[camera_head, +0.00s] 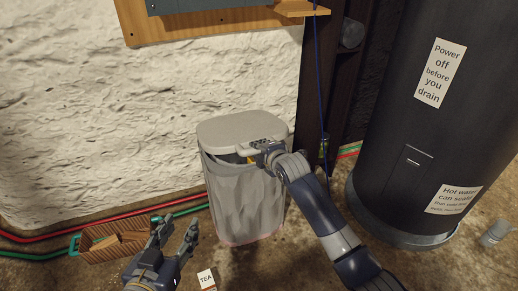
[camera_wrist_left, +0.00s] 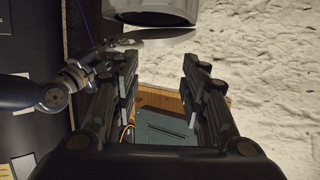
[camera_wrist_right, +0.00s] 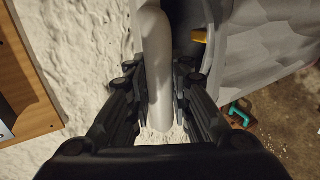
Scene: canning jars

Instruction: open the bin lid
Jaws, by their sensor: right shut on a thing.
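The grey bin (camera_head: 245,200) stands upright on the floor against the white wall. Its pale lid (camera_head: 230,130) is tipped up a little at the front, and a dark gap shows under it. My right gripper (camera_head: 255,152) is at the lid's front edge. In the right wrist view, its fingers are shut on the lid's rim (camera_wrist_right: 151,50), with the bin's dark inside beside it. My left gripper (camera_head: 176,238) is open and empty, low in front of the bin to its left. The left wrist view shows its fingers apart (camera_wrist_left: 160,75).
A dark tank (camera_head: 420,130) and a brown post (camera_head: 313,90) stand right. Red and green pipes run along the wall.

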